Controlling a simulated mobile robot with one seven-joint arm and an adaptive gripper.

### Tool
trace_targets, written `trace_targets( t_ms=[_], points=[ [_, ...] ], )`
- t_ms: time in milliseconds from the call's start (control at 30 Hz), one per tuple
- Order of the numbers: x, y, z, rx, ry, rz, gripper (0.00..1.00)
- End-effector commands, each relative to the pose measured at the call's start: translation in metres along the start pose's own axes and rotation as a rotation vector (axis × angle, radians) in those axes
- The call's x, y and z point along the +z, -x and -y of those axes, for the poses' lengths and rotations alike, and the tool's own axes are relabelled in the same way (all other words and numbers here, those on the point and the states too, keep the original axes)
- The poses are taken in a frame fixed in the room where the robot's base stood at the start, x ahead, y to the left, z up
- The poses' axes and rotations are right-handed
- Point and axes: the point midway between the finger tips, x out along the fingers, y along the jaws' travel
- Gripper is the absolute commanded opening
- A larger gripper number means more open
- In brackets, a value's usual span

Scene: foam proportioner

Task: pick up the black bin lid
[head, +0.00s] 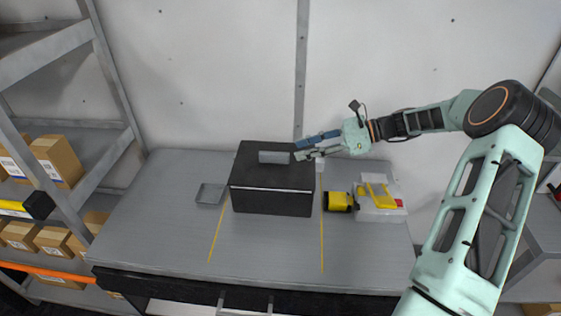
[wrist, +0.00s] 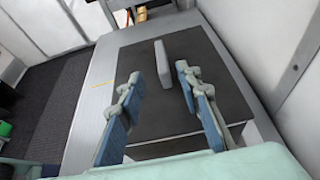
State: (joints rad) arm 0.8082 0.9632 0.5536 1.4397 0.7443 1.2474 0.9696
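The black bin lid (head: 250,167) lies flat on top of the black bin (head: 270,202), which stands on the grey worktable. A grey block-shaped handle (head: 273,157) sticks up from the lid's middle. My gripper (head: 297,149) is at the right side of the lid, its fingers pointing left toward the handle. In the wrist view the lid (wrist: 205,70) fills the middle, and the handle (wrist: 163,63) shows between and just beyond the fingertips. My gripper (wrist: 158,76) is open and empty there. Whether a fingertip touches the lid cannot be told.
A small grey tray (head: 211,194) lies left of the bin. A yellow and black item (head: 340,201) and a white case with yellow parts (head: 377,203) lie to the right. Yellow lines mark the table. The table's front is clear; the wall is close behind.

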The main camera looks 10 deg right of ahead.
Motion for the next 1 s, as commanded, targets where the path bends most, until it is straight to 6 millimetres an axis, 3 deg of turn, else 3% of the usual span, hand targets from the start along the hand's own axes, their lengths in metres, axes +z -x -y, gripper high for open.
trace_targets(
  t_ms=[200, 367, 700, 1000],
  points=[
    [0.001, -0.034, -0.001, 0.003, 0.000, -0.002, 0.32],
    [0.001, -0.045, 0.000, 0.002, 0.001, -0.003, 0.32],
    [0.004, -0.089, 0.003, 0.000, 0.000, -0.004, 0.32],
    [0.003, -0.094, 0.003, -0.001, 0.002, -0.005, 0.31]
  ],
)
